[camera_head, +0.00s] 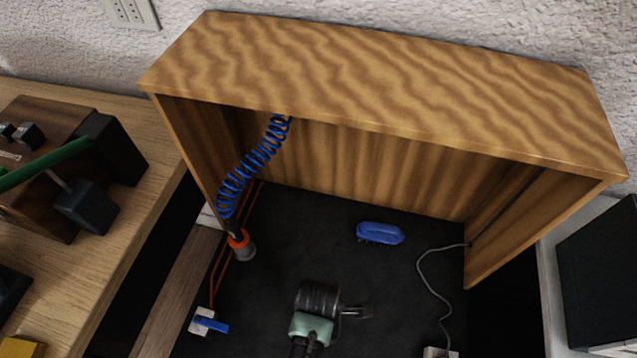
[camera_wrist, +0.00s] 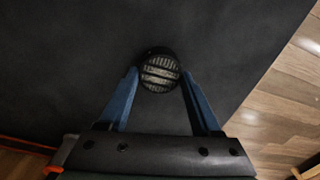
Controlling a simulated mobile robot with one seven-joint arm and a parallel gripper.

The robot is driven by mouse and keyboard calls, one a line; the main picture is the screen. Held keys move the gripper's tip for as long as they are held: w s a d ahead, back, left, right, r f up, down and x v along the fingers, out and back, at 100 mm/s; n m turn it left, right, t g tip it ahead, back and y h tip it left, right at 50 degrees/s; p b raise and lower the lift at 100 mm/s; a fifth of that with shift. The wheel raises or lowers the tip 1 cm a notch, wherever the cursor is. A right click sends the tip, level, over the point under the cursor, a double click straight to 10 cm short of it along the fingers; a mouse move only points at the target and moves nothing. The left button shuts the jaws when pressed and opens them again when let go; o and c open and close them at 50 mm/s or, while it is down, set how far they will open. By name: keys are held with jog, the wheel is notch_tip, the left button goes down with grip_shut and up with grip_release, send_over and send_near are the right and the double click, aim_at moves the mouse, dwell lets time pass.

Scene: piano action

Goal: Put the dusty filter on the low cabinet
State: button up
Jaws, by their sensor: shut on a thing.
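My gripper (camera_wrist: 160,75) shows in the wrist view with its two blue fingers closed on a small, round, dark-rimmed piece with pale ribs, which looks like the dusty filter (camera_wrist: 160,71). The filter sits between the fingertips, above a dark surface. In the head view I cannot make out the gripper or the filter. An open-front wooden cabinet (camera_head: 380,90) with a bare, wavy-grained top stands against the wall there. I cannot tell for sure that it is the low cabinet.
A blue brush (camera_head: 380,233) lies on the black surface. A dark ribbed device with a mint-green part (camera_head: 311,327) is at the front middle. A coiled blue hose (camera_head: 255,165) hangs at left. A wooden bench (camera_head: 140,215) is at left, a dark box (camera_head: 603,275) at right.

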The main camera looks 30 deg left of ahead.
jog(key=shift+f, duration=0.3)
jog(key=o, duration=1.3)
jog(key=shift+o, duration=0.2)
notch_tip(320, 180, up, 12)
jog(key=p, duration=0.3)
jog(key=shift+r+p, duration=0.15)
jog(key=shift+p, duration=0.25)
